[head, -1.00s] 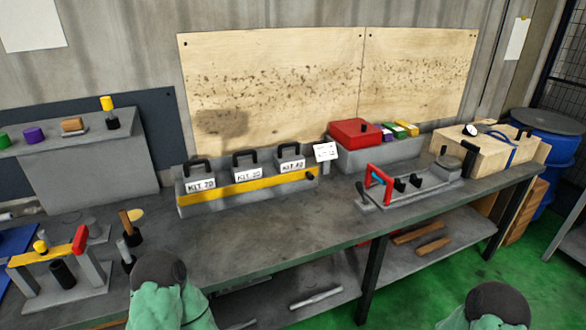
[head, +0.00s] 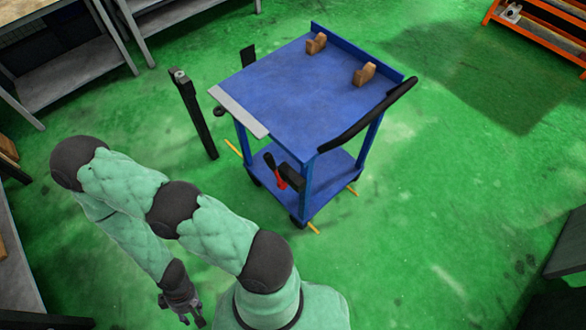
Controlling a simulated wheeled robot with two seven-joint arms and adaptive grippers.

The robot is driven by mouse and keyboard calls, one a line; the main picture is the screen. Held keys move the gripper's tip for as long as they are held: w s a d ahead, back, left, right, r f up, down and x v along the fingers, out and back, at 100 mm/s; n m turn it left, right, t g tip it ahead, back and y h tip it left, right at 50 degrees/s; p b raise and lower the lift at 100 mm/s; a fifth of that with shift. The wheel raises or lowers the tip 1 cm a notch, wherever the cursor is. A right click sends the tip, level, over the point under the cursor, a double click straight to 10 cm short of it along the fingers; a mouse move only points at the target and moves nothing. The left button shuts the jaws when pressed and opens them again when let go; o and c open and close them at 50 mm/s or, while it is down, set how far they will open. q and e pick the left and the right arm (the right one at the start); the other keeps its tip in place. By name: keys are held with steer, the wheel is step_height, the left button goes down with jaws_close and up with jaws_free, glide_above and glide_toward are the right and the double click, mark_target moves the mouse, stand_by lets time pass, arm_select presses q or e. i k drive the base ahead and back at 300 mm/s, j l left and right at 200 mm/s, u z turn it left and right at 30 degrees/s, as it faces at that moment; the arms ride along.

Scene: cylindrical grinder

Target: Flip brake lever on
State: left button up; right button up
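The brake lever (head: 269,160) shows in the head view as a short black handle with a red part (head: 281,183) at its lower end. It is mounted low on the near side of the blue cart (head: 300,90), beside a front leg. The handle leans up and to the left. My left gripper is out of view.
Two wooden blocks (head: 316,43) (head: 363,75) sit on the cart top. A black push handle (head: 367,115) runs along its right side. A dark upright post (head: 193,113) stands left of the cart. Benches line the left edge. Green floor is clear right of the cart.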

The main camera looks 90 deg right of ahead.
mark_target(269, 156)
steer(key=z, duration=2.8)
steer(key=j+u, duration=0.25)
steer(key=j, duration=0.25)
steer(key=i+j+u, duration=0.25)
steer(key=j, duration=0.2)
steer(key=k+j, duration=0.05)
steer(key=k, duration=0.05)
